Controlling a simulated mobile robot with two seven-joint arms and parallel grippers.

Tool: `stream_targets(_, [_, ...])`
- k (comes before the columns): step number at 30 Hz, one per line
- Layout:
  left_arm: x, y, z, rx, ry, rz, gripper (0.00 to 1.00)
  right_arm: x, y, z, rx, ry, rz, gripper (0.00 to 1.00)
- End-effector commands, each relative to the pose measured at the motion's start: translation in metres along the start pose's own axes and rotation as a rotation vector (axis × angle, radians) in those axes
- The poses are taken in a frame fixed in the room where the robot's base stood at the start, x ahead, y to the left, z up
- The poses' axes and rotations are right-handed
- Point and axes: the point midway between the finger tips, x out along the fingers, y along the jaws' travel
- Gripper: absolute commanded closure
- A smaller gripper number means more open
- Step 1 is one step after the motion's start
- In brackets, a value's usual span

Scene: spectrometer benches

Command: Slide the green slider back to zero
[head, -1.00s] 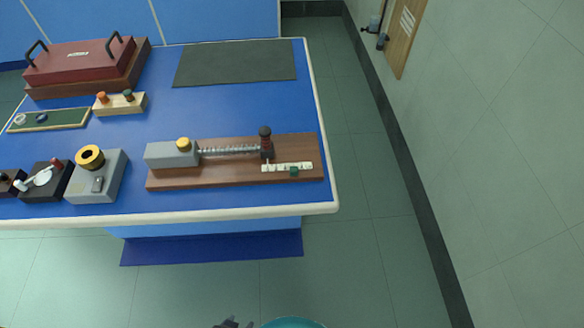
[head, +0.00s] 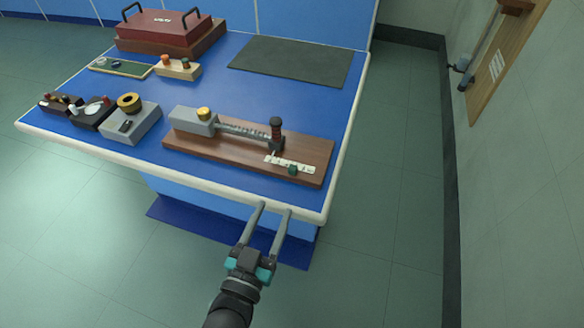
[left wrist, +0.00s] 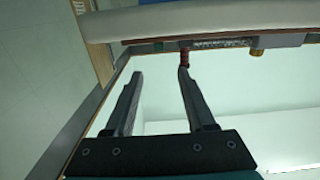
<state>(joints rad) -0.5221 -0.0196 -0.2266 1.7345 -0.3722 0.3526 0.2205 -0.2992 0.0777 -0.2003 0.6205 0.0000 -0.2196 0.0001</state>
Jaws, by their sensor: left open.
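The green slider (head: 293,170) is a small dark green block on a white scale strip (head: 279,162) near the right end of a brown wooden board (head: 215,150). It sits right of the strip's middle. My left gripper (head: 276,208) is open and empty at the table's front edge, below and in front of the board, apart from the slider. In the left wrist view my two fingers (left wrist: 158,75) are spread, with the table edge and the red-black post (left wrist: 184,57) beyond them. My right gripper is not in view.
The board also bears a grey block with a yellow knob (head: 204,113), a spring and an upright dark-handled post (head: 276,132). Small instruments (head: 130,117) stand to the left. A dark mat (head: 291,61) lies behind. Open floor surrounds the table.

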Motion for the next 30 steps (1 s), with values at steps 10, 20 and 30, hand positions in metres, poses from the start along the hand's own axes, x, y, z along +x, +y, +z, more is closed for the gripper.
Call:
stream_targets(10, [0.066,0.000,0.001,-0.001,0.002,0.000,0.45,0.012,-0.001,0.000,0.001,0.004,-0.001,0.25])
stream_targets(20, [0.116,0.000,0.002,-0.002,0.000,0.000,0.45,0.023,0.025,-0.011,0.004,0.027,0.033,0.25])
stream_targets(30, [0.132,0.000,0.002,-0.001,-0.004,0.000,0.45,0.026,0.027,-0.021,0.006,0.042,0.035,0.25])
